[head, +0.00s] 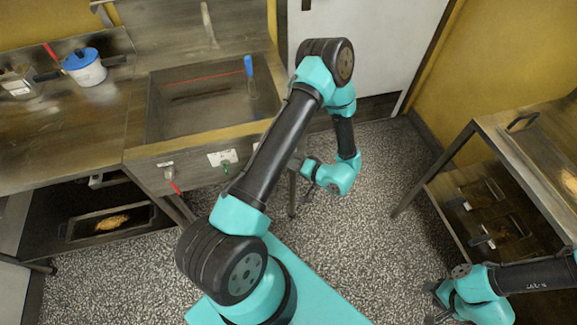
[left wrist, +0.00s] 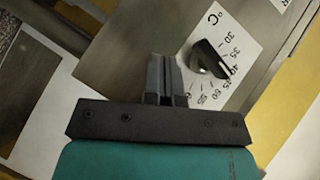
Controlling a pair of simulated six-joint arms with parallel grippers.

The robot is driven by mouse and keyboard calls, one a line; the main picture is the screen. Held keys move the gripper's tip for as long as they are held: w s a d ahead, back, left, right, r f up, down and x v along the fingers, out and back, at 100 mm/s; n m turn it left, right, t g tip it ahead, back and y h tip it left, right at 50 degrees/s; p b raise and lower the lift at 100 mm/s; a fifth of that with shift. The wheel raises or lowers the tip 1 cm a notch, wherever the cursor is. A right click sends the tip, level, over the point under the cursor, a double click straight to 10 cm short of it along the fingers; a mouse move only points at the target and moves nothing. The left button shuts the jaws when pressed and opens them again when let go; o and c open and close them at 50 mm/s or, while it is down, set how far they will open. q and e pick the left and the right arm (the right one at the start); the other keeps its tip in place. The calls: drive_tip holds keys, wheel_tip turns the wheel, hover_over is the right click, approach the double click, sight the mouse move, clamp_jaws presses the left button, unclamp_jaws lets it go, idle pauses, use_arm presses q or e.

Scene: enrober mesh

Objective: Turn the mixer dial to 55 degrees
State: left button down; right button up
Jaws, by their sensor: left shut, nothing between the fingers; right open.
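The mixer dial shows in the left wrist view as a black knob (left wrist: 209,60) on a white scale plate (left wrist: 232,35) marked °C, with numbers from 30 upward around it. The knob's narrow ridge slants down to the right, its lower end near the 40 mark. My left gripper (left wrist: 167,62) is shut and empty, its fingers just left of the knob and apart from it in the picture. In the head view my left gripper (head: 309,184) hangs beside the machine; I cannot make out the dial there. My right gripper (head: 436,302) is open at the lower right.
A steel unit with a sunken basin (head: 205,105) stands behind my left arm, with a blue-handled tool (head: 249,66) in it. A metal shelf rack (head: 470,150) is at the right. Speckled floor lies between.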

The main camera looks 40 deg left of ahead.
use_arm(q)
drive_tip(key=w+d+f, duration=0.1)
drive_tip(key=w+d, duration=0.1)
drive_tip(key=d, duration=0.8)
drive_tip(key=shift+w+f, duration=0.2)
